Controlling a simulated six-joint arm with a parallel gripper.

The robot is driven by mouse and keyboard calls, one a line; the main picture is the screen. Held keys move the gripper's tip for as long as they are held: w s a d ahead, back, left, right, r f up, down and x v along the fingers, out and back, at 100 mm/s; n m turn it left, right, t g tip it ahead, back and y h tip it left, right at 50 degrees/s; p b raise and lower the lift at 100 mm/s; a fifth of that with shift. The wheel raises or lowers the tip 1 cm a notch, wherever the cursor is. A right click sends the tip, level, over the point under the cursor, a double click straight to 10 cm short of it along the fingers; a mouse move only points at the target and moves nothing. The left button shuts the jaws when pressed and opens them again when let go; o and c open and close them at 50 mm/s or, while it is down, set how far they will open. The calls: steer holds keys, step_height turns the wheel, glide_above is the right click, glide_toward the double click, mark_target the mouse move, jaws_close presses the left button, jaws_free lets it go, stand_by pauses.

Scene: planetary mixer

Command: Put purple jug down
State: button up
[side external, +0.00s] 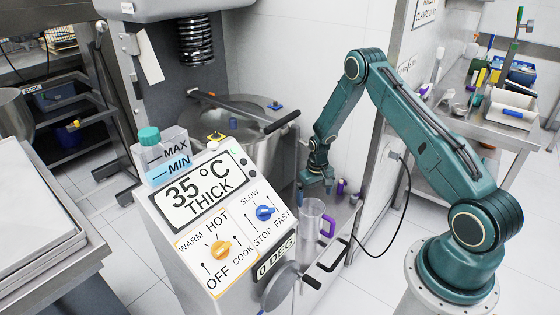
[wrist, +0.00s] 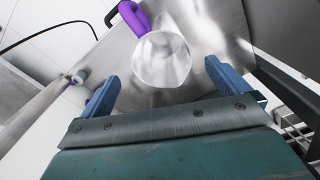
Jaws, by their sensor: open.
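The purple jug (side external: 311,220) is a clear, upright cylinder with a purple handle on its right side. It stands on a metal surface beside the control panel in the side external view. In the wrist view its round clear body (wrist: 162,60) is seen from above, its purple handle pointing to the upper left. My gripper (side external: 314,190) is just above the jug, pointing down. In the wrist view its blue fingers (wrist: 162,74) are apart, one to each side of the jug, with visible gaps. It holds nothing.
The control panel (side external: 210,205) with its knobs stands close to the left of the jug. The mixer bowl (side external: 255,150) is behind. Small purple-topped items (side external: 341,187) stand nearby on the right. A bench with tools (side external: 508,115) is at the back right.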

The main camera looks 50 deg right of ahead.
steer(key=shift+r, duration=0.1)
steer(key=s+a+r+n+t, duration=0.1)
steer(key=a+r, duration=0.3)
steer(key=r, duration=0.6)
steer(key=a+r+t, duration=0.1)
steer(key=a+r, duration=0.2)
steer(key=r, duration=0.7)
steer(key=s+a+r+n, duration=0.1)
steer(key=a+r, duration=0.3)
steer(key=r, duration=0.5)
steer(key=s+a+r+n+t, duration=0.1)
steer(key=s+a+r+t, duration=0.1)
steer(key=s+a+r, duration=0.7)
steer(key=s+r, duration=0.1)
steer(key=s, duration=0.5)
steer(key=s+a+r+n+t, duration=0.1)
steer(key=s+r, duration=0.2)
steer(key=s, duration=0.5)
steer(key=shift+s+a+n+t, duration=0.3)
steer(key=c, duration=1.3)
